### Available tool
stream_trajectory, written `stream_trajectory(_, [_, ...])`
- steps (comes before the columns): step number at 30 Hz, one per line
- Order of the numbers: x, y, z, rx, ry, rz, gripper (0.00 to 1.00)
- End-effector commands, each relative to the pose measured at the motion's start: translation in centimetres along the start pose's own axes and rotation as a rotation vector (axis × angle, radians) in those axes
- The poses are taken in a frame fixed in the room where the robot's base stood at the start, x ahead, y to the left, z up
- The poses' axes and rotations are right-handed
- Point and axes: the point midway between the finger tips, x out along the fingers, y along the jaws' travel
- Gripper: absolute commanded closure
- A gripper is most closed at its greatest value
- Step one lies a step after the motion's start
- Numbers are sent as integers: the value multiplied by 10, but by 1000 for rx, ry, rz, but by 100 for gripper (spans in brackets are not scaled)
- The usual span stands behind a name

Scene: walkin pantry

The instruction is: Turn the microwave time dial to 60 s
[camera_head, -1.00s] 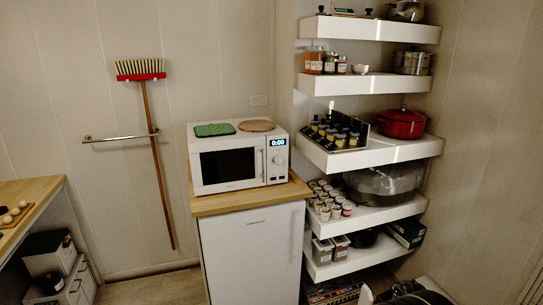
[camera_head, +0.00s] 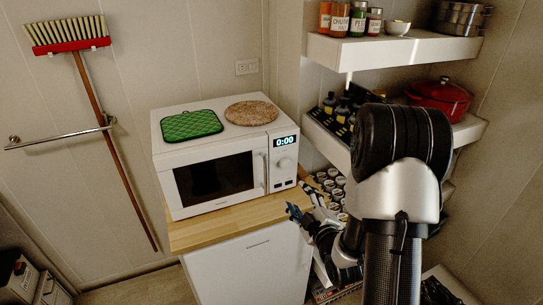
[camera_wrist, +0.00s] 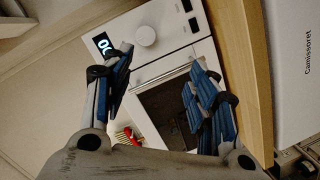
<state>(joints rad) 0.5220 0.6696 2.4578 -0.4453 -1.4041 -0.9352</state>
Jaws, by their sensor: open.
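The white microwave (camera_head: 180,205) stands on a wooden-topped cabinet in the head view. Its display (camera_head: 285,141) reads 0:00. The round white dial (camera_head: 286,164) sits below the display, right of the door handle. My gripper (camera_head: 301,211) is in front of and below the microwave's right front corner, apart from it. In the wrist view the dial (camera_wrist: 145,36) and the display (camera_wrist: 102,44) show beyond the fingertips. My gripper (camera_wrist: 160,70) is open there, with nothing between its blue-padded fingers. The dial's pointer mark is too small to read.
A green mat (camera_head: 191,125) and a round brown trivet (camera_head: 252,113) lie on the microwave. Shelves with jars and a red pot (camera_head: 440,97) stand at right, close behind my arm. The cabinet top (camera_head: 225,222) is clear in front of the microwave.

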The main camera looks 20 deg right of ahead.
Motion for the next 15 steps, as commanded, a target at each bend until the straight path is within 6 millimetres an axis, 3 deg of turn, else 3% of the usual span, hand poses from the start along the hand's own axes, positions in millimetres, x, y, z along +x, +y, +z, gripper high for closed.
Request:
stream_trajectory(8, [-14, 0, 15, -36, 74, 126, 47])
stream_trajectory(15, [15, 5, 11, -40, 83, 136, 47])
